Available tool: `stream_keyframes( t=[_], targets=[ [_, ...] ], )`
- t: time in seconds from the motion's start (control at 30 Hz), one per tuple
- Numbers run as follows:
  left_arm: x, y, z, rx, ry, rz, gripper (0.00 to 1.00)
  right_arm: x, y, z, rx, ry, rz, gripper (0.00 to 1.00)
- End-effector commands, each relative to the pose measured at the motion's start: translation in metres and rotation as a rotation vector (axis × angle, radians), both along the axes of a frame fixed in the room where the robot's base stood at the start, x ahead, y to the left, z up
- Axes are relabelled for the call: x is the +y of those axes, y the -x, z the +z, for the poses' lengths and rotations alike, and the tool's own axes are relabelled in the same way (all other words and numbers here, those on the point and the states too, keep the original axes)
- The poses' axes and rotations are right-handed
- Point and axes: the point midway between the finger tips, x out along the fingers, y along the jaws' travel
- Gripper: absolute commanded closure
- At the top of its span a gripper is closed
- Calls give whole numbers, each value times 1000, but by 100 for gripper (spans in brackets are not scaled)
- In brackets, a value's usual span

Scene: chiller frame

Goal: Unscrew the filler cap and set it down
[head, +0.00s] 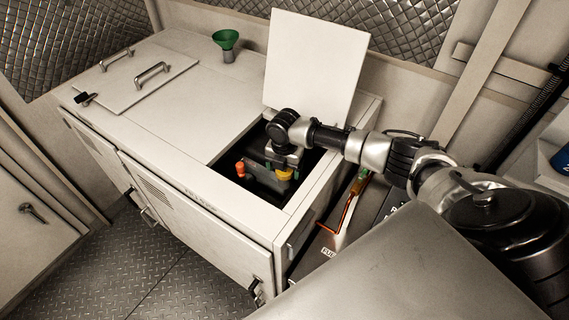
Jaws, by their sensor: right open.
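A yellow-orange round cap (286,175), which looks like the filler cap, sits in the dark open bay of the white cabinet (177,122). An orange-red knob (240,168) stands to its left on the dark unit in the bay. My right gripper (284,166) reaches down into the bay from the right, its fingers open just above or around the cap. The wrist hides part of the bay, and I cannot tell whether the fingers touch the cap. My left gripper is out of view.
A raised white lid (313,62) stands behind the bay. A green funnel (226,39) stands at the cabinet top's back edge. A closed panel with two handles (137,75) lies at the left. The white top between panel and bay is clear.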

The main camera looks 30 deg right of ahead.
Motion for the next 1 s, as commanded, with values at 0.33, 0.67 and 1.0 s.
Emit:
stream_keyframes(
  t=[0.33, 0.67, 1.0],
  targets=[
    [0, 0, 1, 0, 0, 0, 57, 1, 1, -1, 2, -3, -602, 23],
    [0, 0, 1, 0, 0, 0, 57, 0, 2, 0, 1, 0, -959, 23],
    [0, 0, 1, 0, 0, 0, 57, 0, 2, 0, 0, 0, -958, 49]
  ],
)
